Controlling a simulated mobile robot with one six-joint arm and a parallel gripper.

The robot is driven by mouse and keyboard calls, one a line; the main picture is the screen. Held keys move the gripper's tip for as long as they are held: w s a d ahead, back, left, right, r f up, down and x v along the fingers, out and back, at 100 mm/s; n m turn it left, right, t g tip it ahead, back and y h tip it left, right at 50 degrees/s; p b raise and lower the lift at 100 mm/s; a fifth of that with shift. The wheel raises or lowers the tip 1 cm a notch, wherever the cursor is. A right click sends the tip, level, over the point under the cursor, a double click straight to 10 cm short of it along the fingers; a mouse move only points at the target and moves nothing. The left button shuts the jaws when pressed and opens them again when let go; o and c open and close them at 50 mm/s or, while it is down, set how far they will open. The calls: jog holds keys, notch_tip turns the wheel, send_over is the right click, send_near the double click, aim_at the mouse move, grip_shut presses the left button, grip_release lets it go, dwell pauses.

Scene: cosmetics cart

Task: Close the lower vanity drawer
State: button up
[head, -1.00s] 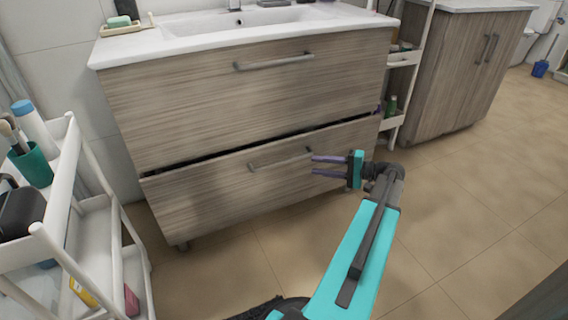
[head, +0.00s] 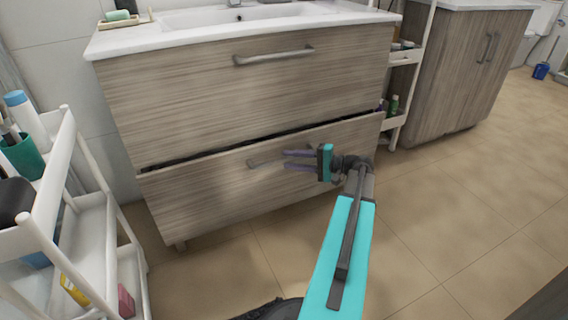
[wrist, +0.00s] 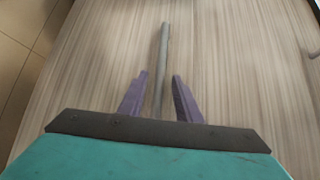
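The lower vanity drawer (head: 210,205) has a wood-grain front and stands slightly open, with a dark gap along its top edge. Its grey bar handle (head: 262,161) is partly behind my fingers. My gripper (head: 286,160) is at the drawer front, over the right part of the handle. In the wrist view the handle (wrist: 163,55) runs away from me between the two purple fingers. The gripper is open, with a finger on each side of the bar and space between. I cannot tell whether the fingers touch the drawer front.
The upper drawer (head: 240,100) is shut above, under the white sink top (head: 130,42). A white cart (head: 75,215) with bottles stands close on the left. A narrow white shelf (head: 403,60) and another cabinet (head: 465,75) are on the right. The tiled floor (head: 450,220) at right is clear.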

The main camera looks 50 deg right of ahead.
aim_at(288, 159)
jog(key=shift+b+x, duration=0.4)
jog(key=shift+x, duration=1.15)
grip_shut()
